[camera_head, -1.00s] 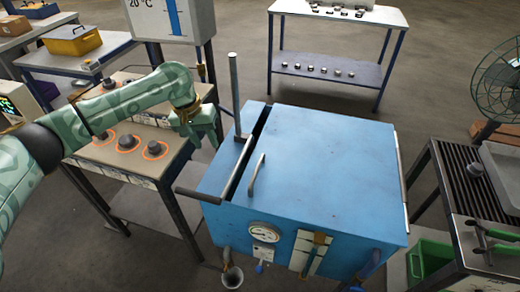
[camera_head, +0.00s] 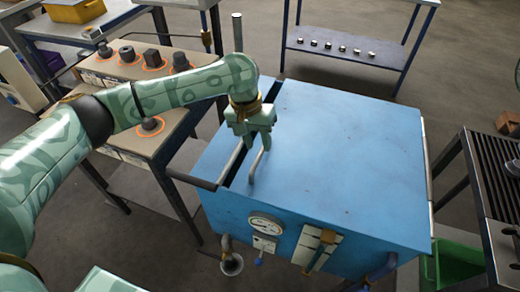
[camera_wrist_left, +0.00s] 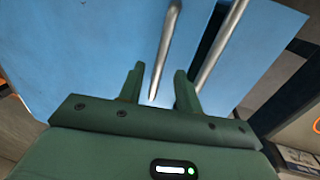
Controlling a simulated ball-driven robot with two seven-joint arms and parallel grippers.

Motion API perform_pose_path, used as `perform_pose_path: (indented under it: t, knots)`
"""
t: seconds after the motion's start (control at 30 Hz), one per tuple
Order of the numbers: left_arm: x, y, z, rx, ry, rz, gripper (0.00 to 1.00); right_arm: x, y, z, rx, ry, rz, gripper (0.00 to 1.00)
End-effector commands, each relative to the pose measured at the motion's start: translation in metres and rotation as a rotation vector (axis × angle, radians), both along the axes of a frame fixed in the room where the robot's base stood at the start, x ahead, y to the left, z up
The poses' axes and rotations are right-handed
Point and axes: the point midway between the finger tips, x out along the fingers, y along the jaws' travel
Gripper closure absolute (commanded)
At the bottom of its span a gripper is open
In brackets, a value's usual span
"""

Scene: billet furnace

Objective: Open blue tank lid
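The blue tank (camera_head: 310,200) stands in the middle of the head view. Its flat blue lid (camera_head: 340,150) is down, with a dark slot along its left side. A grey bar handle (camera_head: 257,165) stands on the lid near the slot. My left gripper (camera_head: 258,146) is over the far end of this handle, pointing down. In the left wrist view the fingers (camera_wrist_left: 158,88) are apart, with the lid handle (camera_wrist_left: 165,50) between them, not clamped. A second grey bar (camera_wrist_left: 217,45) runs outside the fingers. My right gripper is not in view.
A workbench with dark knobs (camera_head: 150,58) ringed in orange stands left of the tank. A vertical post (camera_head: 238,32) rises behind my left gripper. A green crate (camera_head: 455,265) and a slatted table (camera_head: 485,180) are at the right. A blue-legged table (camera_head: 345,55) stands behind.

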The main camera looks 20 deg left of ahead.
Motion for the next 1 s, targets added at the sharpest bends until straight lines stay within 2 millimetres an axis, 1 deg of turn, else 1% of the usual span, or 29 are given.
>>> perform_pose_path:
  t: [0.03, 0.13, 0.23, 0.47, 0.5, 0.57, 0.6, 0.63, 0.87, 1.0]
  knots:
    - [0.0, -0.002, -0.011, 0.0, 0.002, 0.0, 0.66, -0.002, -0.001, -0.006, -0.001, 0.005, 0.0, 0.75]
    - [0.0, -0.003, -0.018, -0.001, 0.001, 0.0, 0.66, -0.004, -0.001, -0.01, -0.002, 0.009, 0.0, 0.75]
    - [0.0, -0.004, -0.021, -0.001, -0.001, 0.0, 0.66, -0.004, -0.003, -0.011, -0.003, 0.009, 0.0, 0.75]
    - [0.0, -0.004, -0.021, -0.001, -0.002, 0.0, 0.66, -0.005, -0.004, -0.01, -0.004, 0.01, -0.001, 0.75]
    - [0.0, -0.004, -0.021, -0.001, -0.002, 0.0, 0.69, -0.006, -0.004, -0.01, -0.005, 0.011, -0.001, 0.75]
    - [0.0, -0.004, -0.021, -0.001, -0.002, 0.0, 0.85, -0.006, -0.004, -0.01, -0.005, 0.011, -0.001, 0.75]
    - [0.0, -0.004, -0.021, -0.001, -0.002, 0.0, 0.96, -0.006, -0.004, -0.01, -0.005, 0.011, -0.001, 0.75]
    - [0.0, -0.004, -0.021, -0.001, -0.002, 0.0, 1.0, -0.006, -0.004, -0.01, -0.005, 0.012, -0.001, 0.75]
    - [0.0, -0.004, -0.018, 0.0, -0.002, 0.0, 1.0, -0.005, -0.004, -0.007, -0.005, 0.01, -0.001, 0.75]
    - [0.0, -0.003, -0.009, -0.001, -0.004, 0.0, 1.0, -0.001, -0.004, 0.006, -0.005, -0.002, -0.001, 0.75]
